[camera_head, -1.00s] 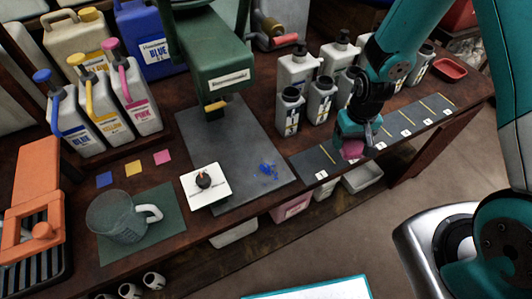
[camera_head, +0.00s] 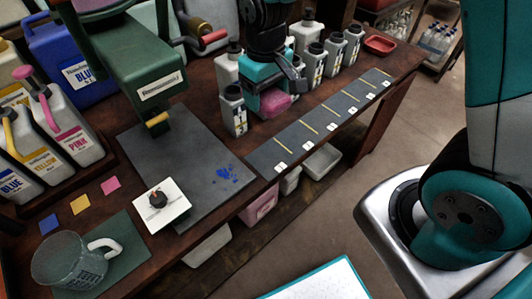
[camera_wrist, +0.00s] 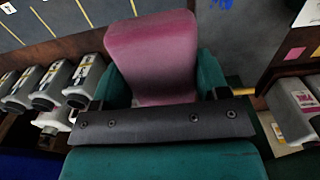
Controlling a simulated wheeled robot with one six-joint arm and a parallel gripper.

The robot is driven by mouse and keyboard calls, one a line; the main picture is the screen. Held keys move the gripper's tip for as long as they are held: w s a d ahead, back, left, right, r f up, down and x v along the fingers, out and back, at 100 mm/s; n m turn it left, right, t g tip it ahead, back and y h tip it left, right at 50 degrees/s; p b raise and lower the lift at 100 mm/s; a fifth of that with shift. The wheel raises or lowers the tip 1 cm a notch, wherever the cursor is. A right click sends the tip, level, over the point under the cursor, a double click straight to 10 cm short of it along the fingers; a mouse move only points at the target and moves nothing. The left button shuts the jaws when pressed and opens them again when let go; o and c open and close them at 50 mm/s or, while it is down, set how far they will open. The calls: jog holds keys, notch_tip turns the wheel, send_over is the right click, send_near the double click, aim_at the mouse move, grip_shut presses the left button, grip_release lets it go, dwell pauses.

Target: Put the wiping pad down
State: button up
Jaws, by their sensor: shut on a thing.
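The pink wiping pad (camera_head: 275,105) is between the teal fingers of my gripper (camera_head: 268,101), which is shut on it. The pad hangs low over the brown bench, just behind the black numbered strip and to the right of a white bottle. I cannot tell whether its underside touches the bench. In the wrist view the pad (camera_wrist: 152,50) shows as a flat pink block with rounded corners, held between the two fingers. A blue spill (camera_head: 227,174) lies on the dark grey mat (camera_head: 190,140) to the left.
White bottles (camera_head: 234,112) stand close on the left, with several more (camera_head: 316,62) behind and to the right. The black strip (camera_head: 318,122) with yellow lines lies in front along the bench edge. A red tray (camera_head: 380,45) sits at the far right. A green machine (camera_head: 135,70) overhangs the mat.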

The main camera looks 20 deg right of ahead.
aim_at(266, 155)
notch_tip(266, 155, down, 19)
jog(key=shift+r, duration=0.1)
jog(key=shift+b, duration=0.3)
jog(key=shift+f, duration=0.25)
jog(key=o, duration=1)
jog(key=shift+r, duration=0.1)
